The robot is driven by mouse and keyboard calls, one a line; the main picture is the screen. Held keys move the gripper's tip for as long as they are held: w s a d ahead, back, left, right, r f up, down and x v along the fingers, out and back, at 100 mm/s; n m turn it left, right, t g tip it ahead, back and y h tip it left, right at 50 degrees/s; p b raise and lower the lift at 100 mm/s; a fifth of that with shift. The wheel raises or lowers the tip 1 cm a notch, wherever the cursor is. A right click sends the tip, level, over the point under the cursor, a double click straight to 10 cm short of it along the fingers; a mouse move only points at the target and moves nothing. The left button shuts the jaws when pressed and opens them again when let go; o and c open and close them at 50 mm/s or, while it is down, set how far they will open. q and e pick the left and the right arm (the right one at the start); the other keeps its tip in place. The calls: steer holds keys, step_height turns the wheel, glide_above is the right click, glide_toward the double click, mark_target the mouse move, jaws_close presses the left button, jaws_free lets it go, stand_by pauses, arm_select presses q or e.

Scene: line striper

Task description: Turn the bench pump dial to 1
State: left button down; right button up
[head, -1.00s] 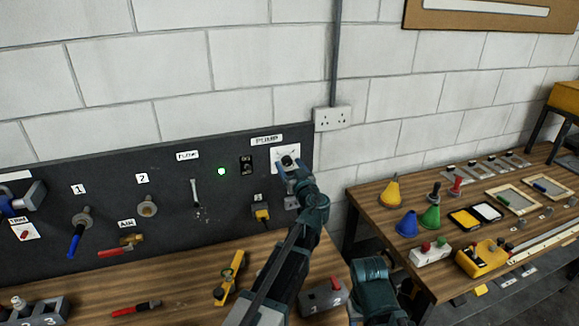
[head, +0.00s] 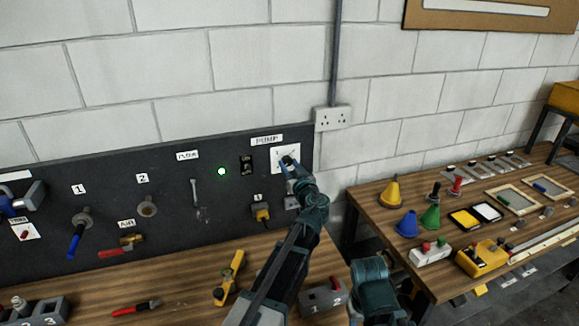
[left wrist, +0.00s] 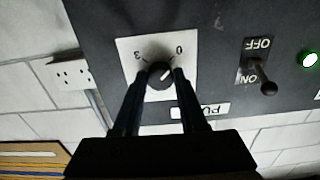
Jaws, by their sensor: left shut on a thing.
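The pump dial is a round black knob (left wrist: 159,76) with a white pointer mark, on a white square plate (left wrist: 128,48). The plate also shows in the head view (head: 292,154), under the PUMP label (head: 266,140). In the left wrist view, which is upside down, 3 is at the plate's left and 0 at its right. The pointer slants up and right, towards the 0 side. The 1 cannot be read there. My left gripper (left wrist: 158,78) is shut on the knob, one finger on each side. In the head view it hides most of the knob.
A toggle switch (left wrist: 263,76) marked ON and OFF and a green light (head: 221,171) are beside the dial. A wall socket (head: 332,118) is right of the panel. A numbered grey box (head: 322,296) and yellow tool (head: 229,279) lie on the bench below.

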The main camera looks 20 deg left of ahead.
arm_select(q)
steer(key=m, duration=0.8)
steer(key=shift+m, duration=0.4)
steer(key=m, duration=0.4)
steer(key=shift+m, duration=2.5)
steer(key=shift+c, duration=2.2)
jaws_free()
steer(key=shift+r, duration=0.1)
